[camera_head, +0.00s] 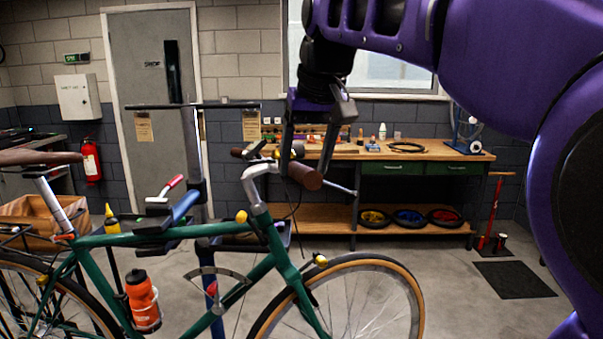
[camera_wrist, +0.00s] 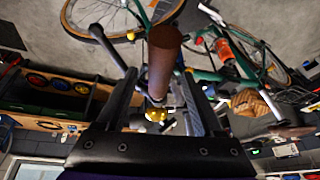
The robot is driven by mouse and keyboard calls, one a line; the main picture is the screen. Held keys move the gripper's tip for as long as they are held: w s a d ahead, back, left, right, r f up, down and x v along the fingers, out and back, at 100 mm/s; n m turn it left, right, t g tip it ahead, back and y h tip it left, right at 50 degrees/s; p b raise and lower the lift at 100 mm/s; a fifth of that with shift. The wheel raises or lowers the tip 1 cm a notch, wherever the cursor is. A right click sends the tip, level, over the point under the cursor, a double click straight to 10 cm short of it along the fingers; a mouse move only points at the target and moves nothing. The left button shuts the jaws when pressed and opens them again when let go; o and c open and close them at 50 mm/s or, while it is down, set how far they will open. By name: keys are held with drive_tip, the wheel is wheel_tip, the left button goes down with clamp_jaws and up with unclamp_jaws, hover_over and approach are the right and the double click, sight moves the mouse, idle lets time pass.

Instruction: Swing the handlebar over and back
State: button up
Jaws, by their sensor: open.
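The green bike (camera_head: 180,235) has a silver handlebar (camera_head: 256,178) with brown grips. The near brown grip (camera_head: 305,177) points toward me. My gripper (camera_head: 307,160) points down over this grip, with its jaws open. In the wrist view, the brown grip (camera_wrist: 164,55) lies between the two spread fingers (camera_wrist: 160,74), and a gap shows on each side. A yellow bell-like part (camera_wrist: 156,114) shows on the bar beyond it. The front wheel (camera_head: 400,280) sits at the lower middle. I cannot tell whether either finger touches the grip.
A repair stand (camera_head: 190,150) holds the bike, with a tool tray beside the frame. An orange bottle (camera_head: 142,300) sits on the frame. A wooden workbench (camera_head: 340,153) stands behind. The floor (camera_head: 470,310) right of the front wheel is mostly clear.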

drive_tip(key=shift+w+a+f, duration=0.15)
drive_tip(key=shift+w+f, duration=0.1)
drive_tip(key=shift+f, duration=0.4)
clamp_jaws()
idle(1.0)
